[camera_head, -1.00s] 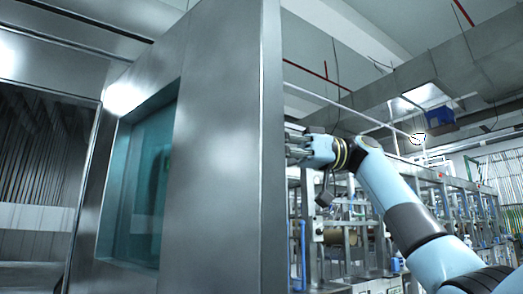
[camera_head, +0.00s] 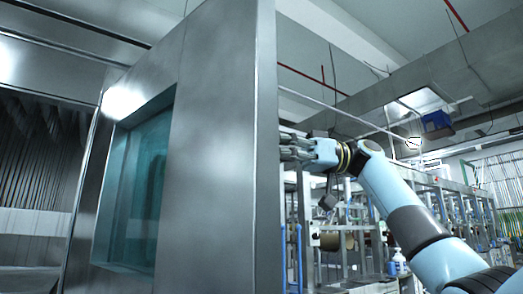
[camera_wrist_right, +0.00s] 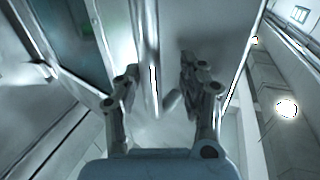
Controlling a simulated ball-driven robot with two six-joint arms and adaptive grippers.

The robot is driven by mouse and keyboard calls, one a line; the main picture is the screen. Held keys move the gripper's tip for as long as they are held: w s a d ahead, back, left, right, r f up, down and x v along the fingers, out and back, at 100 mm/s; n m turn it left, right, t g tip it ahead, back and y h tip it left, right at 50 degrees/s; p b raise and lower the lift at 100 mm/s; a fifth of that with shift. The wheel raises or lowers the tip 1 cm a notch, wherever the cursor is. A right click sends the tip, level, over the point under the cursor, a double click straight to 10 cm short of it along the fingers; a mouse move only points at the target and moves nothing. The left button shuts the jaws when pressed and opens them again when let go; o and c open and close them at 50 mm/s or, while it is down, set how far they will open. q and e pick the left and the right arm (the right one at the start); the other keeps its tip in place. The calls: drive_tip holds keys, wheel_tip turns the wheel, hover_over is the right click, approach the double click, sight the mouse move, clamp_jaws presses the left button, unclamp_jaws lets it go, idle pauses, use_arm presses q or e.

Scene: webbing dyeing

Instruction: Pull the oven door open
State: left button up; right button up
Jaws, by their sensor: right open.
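The oven door (camera_head: 215,150) is a tall grey metal panel with a teal window (camera_head: 145,190), standing ajar, swung out from the dark oven opening at the left. My right gripper (camera_head: 290,148) is at the door's right edge in the head view, its fingertips partly hidden by that edge. In the right wrist view, my right gripper (camera_wrist_right: 155,85) is open, its fingers on either side of an upright metal bar handle (camera_wrist_right: 147,50). The bar is nearer the left finger; whether it touches is unclear. My left gripper is not in view.
The oven interior (camera_head: 45,150) with hanging strips shows at the left. A row of machine frames (camera_head: 345,235) stands behind my right arm. A grey overhead duct (camera_head: 370,105) and a blue box (camera_head: 436,120) are high up at the right.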

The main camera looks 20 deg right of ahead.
drive_tip(key=s+d, duration=0.1)
drive_tip(key=d, duration=1)
